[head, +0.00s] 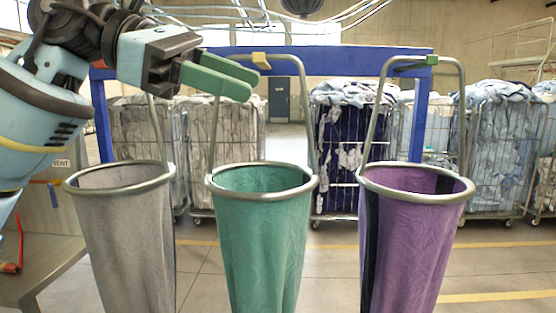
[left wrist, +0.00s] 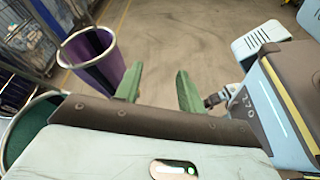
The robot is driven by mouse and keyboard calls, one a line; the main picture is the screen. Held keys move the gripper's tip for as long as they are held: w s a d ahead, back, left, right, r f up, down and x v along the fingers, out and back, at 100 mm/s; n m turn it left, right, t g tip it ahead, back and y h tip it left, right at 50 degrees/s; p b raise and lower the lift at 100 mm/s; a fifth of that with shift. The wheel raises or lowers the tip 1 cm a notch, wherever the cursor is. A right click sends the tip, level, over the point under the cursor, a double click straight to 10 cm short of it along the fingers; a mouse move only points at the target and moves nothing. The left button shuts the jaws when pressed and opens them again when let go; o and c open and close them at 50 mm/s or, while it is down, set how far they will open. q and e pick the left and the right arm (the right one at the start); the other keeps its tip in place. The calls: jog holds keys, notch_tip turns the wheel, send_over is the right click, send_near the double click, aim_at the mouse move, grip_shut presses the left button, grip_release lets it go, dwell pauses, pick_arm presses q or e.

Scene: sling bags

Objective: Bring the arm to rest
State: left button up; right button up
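My left gripper (head: 255,84) is at the upper left in the head view, pointing right, above the green bag and in front of the blue rail. Its two green fingers are apart with nothing between them; the left wrist view shows the same gap (left wrist: 158,88). Below hang a grey bag (head: 125,235), a green bag (head: 262,240) and a purple bag (head: 408,240), each with a metal ring mouth. The purple bag also shows in the left wrist view (left wrist: 104,72), beyond the fingers. My right gripper is not recognisable in either view.
A blue frame (head: 340,62) stands behind the bags. A yellow clip (head: 261,60) and a green clip (head: 430,60) sit on the hangers at its bar. Wire carts with laundry (head: 495,140) line the back. A grey table (head: 50,258) stands at left.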

pick_arm(q)
jog(key=w+f+n+t+h, duration=0.2)
jog(key=w+f+n+h, duration=0.25)
jog(key=f+n, duration=0.45)
jog(key=w+f+n+t+h, duration=0.1)
jog(key=w+f+n+h, duration=0.45)
jog(key=f, duration=0.65)
jog(key=a+f+n+t+y, duration=0.4)
jog(key=f+n+t+y, duration=0.3)
jog(key=f+n, duration=0.5)
jog(key=a+f+n+t+y, duration=0.3)
jog(key=f+n+t+y, duration=0.2)
jog(key=f+n+t, duration=0.7)
jog(key=s+a+f+n+g+y, duration=0.25)
jog(key=s+f+n+y, duration=0.2)
jog(key=f, duration=0.35)
jog(key=s+a+f+n+g+y, duration=0.25)
jog(key=s+f+n, duration=0.3)
jog(key=f, duration=0.35)
jog(key=s+a+f+n+g+y, duration=0.3)
jog(key=s+f+n+g, duration=0.3)
jog(key=s+f, duration=0.9)
jog(key=s+g, duration=0.1)
jog(key=s, duration=0.3)
jog(key=shift+s+a+f+n+g, duration=0.2)
jog(key=shift+s+f+n+g, duration=0.05)
jog(key=shift+f+n+g, duration=0.1)
